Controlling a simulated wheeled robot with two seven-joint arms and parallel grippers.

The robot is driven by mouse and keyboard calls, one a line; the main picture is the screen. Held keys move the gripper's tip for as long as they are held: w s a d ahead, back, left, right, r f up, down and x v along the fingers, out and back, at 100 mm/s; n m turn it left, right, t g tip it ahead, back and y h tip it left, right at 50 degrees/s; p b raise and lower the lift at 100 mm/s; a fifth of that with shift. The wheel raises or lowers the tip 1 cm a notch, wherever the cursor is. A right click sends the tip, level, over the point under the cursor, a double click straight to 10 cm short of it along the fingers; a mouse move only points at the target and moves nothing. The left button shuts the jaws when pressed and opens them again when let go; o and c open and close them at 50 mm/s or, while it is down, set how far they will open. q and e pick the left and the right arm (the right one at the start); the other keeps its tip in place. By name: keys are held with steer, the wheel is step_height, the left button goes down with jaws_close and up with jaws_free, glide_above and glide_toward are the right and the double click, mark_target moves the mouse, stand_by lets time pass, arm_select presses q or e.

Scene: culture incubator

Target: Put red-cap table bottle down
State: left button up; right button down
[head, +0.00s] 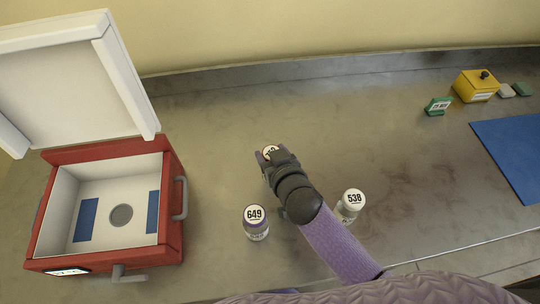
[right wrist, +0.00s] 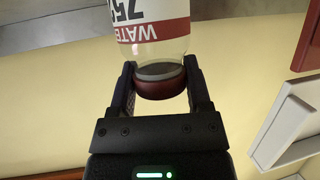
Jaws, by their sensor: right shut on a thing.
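The red-cap bottle (right wrist: 158,30) shows in the right wrist view with a red-and-white label reading "WATE" and its dark red cap between my fingers. My right gripper (right wrist: 160,82) is shut on it at the cap. In the head view the right gripper (head: 272,162) is over the middle of the grey table (head: 400,160), and only a bit of the bottle's top (head: 269,150) shows past it. Whether the bottle's base touches the table is hidden. My left gripper is not in view.
A purple-cap bottle marked 649 (head: 256,232) and a white-cap bottle marked 538 (head: 347,208) stand nearer me. An open red incubator box (head: 172,215) is at left.

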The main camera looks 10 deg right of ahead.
steer(key=shift+r, duration=0.1)
jaws_free()
